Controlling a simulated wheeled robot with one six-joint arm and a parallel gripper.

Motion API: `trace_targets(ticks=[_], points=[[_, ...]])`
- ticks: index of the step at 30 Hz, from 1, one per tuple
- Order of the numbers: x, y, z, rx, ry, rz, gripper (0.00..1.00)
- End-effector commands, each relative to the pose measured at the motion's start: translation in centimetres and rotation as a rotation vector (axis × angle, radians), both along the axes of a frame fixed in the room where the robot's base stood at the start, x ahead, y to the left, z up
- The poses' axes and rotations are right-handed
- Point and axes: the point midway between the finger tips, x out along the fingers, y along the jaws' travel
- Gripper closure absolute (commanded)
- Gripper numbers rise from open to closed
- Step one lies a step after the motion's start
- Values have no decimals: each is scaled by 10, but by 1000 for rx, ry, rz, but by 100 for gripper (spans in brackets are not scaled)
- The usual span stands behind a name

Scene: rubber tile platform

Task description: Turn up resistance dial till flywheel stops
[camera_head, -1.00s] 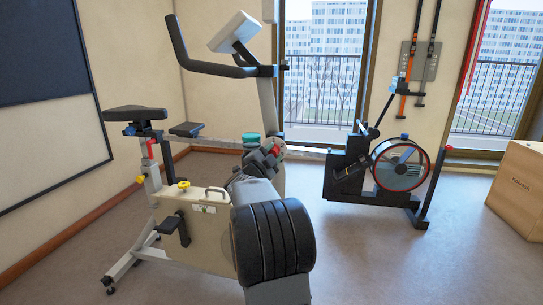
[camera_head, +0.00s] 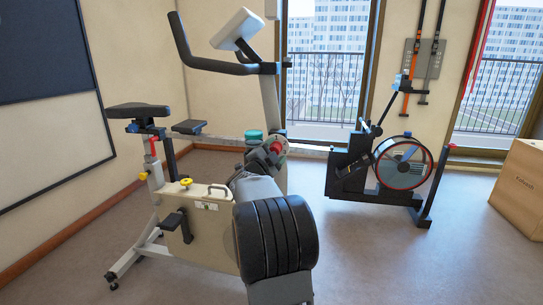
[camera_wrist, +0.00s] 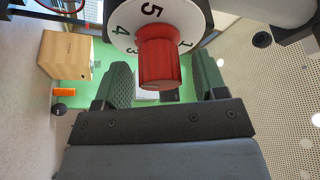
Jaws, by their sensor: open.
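The resistance dial is a red knob (camera_wrist: 160,62) on a white numbered disc (camera_wrist: 125,42) in the wrist view, with 5, 4 and 1 readable. My gripper (camera_wrist: 160,72) is open, with one dark green finger on each side of the knob and a visible gap at both sides. In the head view the red knob (camera_head: 276,148) sits on the exercise bike's upright, and my gripper beside it is small and partly hidden by my arm. A round red-rimmed flywheel (camera_head: 402,162) shows on the machine at the right; the picture does not tell whether it turns.
The bike's saddle (camera_head: 138,110) and handlebar (camera_head: 215,65) stand left of and above the dial. A teal round object (camera_head: 253,136) is close behind my gripper. A wooden box (camera_head: 518,190) stands at the far right. The floor at the front right is clear.

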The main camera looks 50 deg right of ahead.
Motion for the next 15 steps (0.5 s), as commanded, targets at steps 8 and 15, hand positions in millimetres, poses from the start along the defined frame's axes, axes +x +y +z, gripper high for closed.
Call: trace_targets(ticks=[8, 15], points=[[-7, 35, -5, 1, 0, 3, 35], [-19, 82, -16, 1, 1, 3, 35]])
